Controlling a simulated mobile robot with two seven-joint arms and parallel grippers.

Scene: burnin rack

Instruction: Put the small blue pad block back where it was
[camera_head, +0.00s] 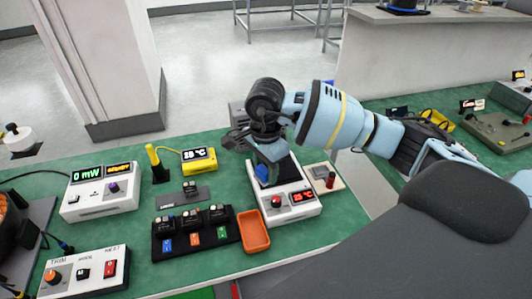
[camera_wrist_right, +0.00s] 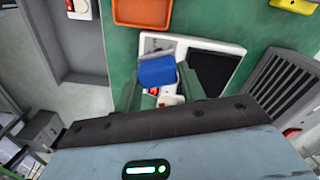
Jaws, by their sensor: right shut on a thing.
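My right gripper (camera_head: 268,154) points down over the white heater unit (camera_head: 293,207) with a red temperature display. It is shut on the small blue pad block (camera_head: 262,173). In the right wrist view the block (camera_wrist_right: 158,71) sits between the two green fingertips (camera_wrist_right: 158,86). There the white unit (camera_wrist_right: 196,43) lies behind the block, with its dark plate (camera_wrist_right: 217,68) to the block's right. I cannot tell the exact height of the block above the unit. My left gripper is not in view.
An orange tray (camera_head: 254,231) stands left of the unit, and a black rack (camera_head: 172,243) with several small modules is farther left. A small pale board (camera_head: 318,170) with a red part lies to the right. A grey vented box (camera_wrist_right: 285,82) stands behind. Green bench shows between them.

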